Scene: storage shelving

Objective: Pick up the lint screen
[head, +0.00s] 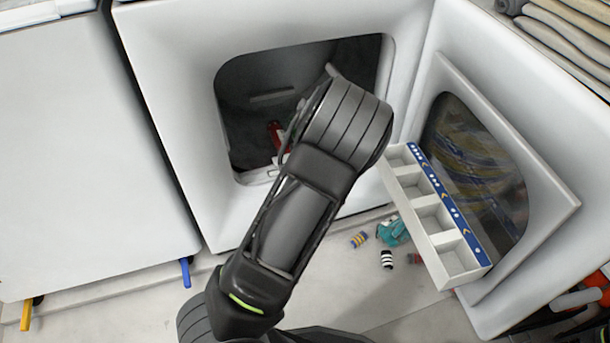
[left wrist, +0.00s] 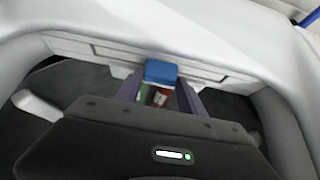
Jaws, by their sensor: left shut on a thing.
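In the left wrist view my left gripper (left wrist: 160,88) has its dark fingers on either side of a small blue block at the lint screen (left wrist: 160,72). The block looks like the screen's grip and sits at a pale slotted strip along the dryer opening's rim. The gripper is shut on it. In the head view my left arm reaches up to the dryer opening (head: 250,95) and hides the gripper and the lint screen. My right gripper is in neither view.
The dryer door (head: 540,190) stands open at the right. A white compartment tray (head: 440,240) is in front of it. Small striped cylinders (head: 387,260) and a teal item (head: 393,231) lie on the floor. A red item (head: 276,134) shows inside the opening. Folded cloths (head: 570,30) are at top right.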

